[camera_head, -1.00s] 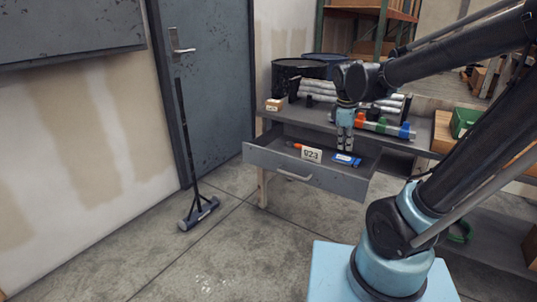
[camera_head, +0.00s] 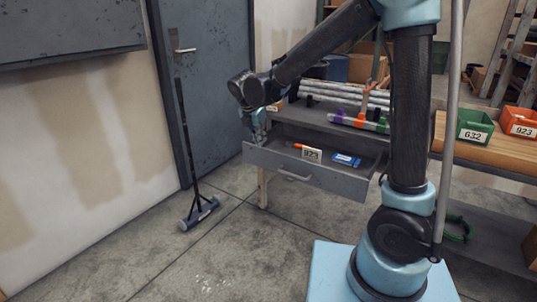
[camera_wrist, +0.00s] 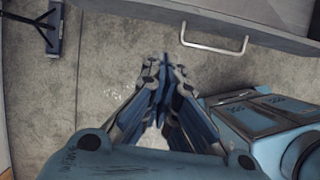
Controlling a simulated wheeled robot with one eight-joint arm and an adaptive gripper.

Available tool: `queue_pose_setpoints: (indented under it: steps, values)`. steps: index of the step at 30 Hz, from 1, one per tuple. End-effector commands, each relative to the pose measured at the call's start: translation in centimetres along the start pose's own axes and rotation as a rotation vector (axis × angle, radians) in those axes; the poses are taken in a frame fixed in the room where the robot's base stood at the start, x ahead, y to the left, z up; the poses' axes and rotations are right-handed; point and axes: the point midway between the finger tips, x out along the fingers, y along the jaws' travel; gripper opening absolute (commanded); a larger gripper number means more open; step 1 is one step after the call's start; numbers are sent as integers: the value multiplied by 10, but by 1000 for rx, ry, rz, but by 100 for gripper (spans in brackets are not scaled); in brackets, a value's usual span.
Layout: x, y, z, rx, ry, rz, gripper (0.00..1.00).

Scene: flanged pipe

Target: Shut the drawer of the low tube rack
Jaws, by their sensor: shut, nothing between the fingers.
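The low tube rack (camera_head: 292,113) is a grey bench with pipes lying on top. Its drawer (camera_head: 335,182) is pulled out toward me, with a pale bar handle (camera_head: 293,177) on the front. The drawer front (camera_wrist: 205,10) and its handle (camera_wrist: 213,47) also show at the top right of the wrist view. My gripper (camera_head: 260,138) appears at the drawer's left front corner. In the wrist view its fingers (camera_wrist: 165,62) are together over bare floor, with nothing between them, left of the handle. I see no contact with the drawer.
A card marked 923 (camera_head: 311,155), an orange-tipped item (camera_head: 297,145) and a blue item (camera_head: 346,159) lie in the drawer. A broom (camera_head: 197,212) leans by the door (camera_head: 215,90). Green (camera_head: 474,125) and red (camera_head: 520,122) bins stand at right. Floor before the drawer is clear.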

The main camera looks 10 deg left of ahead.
Motion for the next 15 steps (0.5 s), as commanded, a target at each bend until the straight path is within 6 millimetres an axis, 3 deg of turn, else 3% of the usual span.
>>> queue_pose_setpoints:
  steps: [8,15]
  values:
    - [11,11,-9,-53,-6,3,0]
    - [48,11,-9,-50,-6,2,0]
